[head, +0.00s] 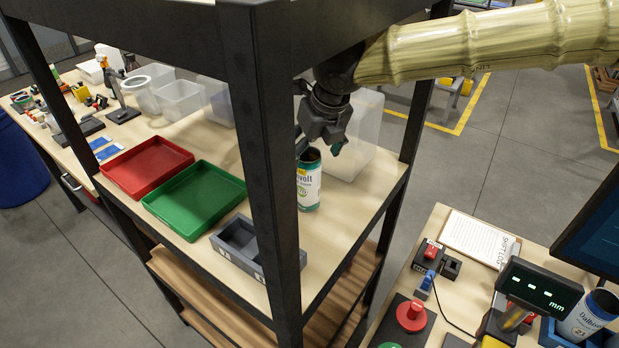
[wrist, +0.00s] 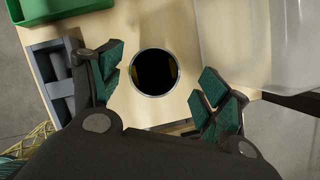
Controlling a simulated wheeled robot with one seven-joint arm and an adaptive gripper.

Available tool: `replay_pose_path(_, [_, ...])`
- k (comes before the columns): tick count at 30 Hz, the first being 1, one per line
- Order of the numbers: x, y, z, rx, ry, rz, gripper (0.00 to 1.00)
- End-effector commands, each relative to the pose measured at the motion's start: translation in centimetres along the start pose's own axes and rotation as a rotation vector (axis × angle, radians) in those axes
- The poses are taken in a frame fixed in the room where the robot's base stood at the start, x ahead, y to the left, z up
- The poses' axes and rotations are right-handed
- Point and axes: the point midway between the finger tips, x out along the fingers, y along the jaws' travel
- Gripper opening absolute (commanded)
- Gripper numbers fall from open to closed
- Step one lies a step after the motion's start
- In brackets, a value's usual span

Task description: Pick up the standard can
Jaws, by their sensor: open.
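The can (head: 309,182) stands upright on the wooden shelf of the rack, with a white, green and blue label and an open dark top. My gripper (head: 322,143) is just above it in the head view, pointing down. In the wrist view the can's round dark mouth (wrist: 156,73) lies between the spread green-padded fingers of my gripper (wrist: 160,88), a little beyond them. The fingers are open and do not appear to touch the can. A second can (head: 588,318), labelled "Dalboe", sits in a blue holder at the lower right.
A black rack post (head: 262,150) stands just left of the can. A grey divided box (head: 236,243), a green tray (head: 194,199) and a red tray (head: 146,166) lie to the left. A translucent bin (head: 352,140) stands close behind the can.

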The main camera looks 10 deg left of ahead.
Motion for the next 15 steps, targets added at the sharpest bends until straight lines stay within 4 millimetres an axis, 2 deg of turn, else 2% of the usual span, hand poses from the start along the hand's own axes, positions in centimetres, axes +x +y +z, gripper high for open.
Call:
replay_pose_path(3, [1.2, 0.1, 0.1, -0.003, 0.001, 0.0, 0.76])
replay_pose_path(11, [2.6, 0.3, 0.0, -0.005, 0.001, 0.001, 0.76])
replay_pose_path(15, [4.2, 0.7, -0.3, -0.007, 0.002, 0.001, 0.76])
